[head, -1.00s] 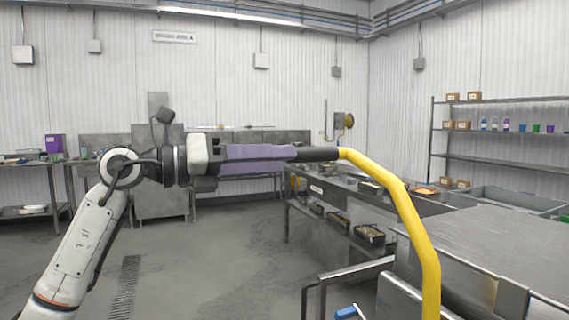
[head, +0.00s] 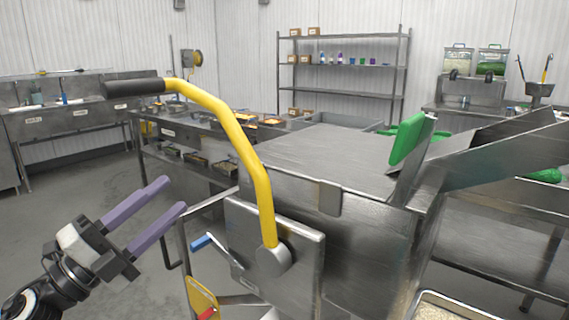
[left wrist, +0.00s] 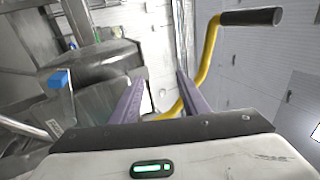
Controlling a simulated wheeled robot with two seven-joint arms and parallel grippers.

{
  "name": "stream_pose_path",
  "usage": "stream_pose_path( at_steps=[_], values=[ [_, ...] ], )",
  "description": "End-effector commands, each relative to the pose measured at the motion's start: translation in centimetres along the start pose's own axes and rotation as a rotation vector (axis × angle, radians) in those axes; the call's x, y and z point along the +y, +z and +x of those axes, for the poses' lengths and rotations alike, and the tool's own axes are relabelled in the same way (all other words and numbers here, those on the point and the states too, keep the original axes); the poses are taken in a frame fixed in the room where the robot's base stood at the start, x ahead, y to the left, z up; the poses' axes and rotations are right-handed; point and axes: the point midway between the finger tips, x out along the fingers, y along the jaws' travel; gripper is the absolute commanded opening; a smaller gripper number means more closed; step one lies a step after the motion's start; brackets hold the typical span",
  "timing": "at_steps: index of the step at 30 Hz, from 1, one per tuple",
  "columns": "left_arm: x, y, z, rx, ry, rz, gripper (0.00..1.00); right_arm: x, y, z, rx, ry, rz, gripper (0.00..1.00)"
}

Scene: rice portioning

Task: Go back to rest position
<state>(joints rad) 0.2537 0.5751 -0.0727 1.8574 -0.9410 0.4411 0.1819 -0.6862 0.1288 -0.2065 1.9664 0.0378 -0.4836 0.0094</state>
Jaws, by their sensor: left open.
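My left gripper (head: 160,205) is at the lower left of the head view. Its two purple fingers are apart with nothing between them. In the left wrist view the purple fingers (left wrist: 158,95) also stand apart and empty. A yellow lever (head: 235,130) with a black grip rises from the steel machine (head: 320,250), up and right of the gripper. The gripper is clear of the lever's black grip. The lever also shows in the left wrist view (left wrist: 212,50), beyond the fingers. My right gripper is in neither view.
A blue-handled lever (head: 203,242) sits on the machine close to the left gripper's right. A green-padded part (head: 407,138) is on the machine's right. A tray of rice (head: 440,308) is at the bottom right. The floor (head: 90,185) at left is open.

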Motion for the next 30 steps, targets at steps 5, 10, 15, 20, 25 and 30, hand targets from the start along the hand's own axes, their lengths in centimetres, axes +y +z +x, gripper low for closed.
stream_pose_path(
  at_steps=[5, 10, 15, 20, 25, 30],
  values=[
    [12.2, -0.6, -6.9, -0.346, 0.032, -0.518, 0.41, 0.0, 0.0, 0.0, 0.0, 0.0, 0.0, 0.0],
    [22.2, -3.5, -14.6, -0.651, 0.135, -0.868, 0.41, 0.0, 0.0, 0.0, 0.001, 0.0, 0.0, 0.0],
    [30.3, -9.5, -22.7, -0.928, 0.276, -1.16, 0.41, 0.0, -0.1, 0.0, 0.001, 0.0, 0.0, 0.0],
    [35.0, -16.5, -29.2, -1.137, 0.41, -1.377, 0.41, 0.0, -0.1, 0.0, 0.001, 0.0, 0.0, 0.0],
    [36.9, -21.7, -33.0, -1.262, 0.504, -1.513, 0.41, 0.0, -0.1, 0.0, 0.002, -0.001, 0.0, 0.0],
    [37.4, -23.3, -34.0, -1.297, 0.533, -1.552, 0.41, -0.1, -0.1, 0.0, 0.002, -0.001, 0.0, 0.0]
  ],
)
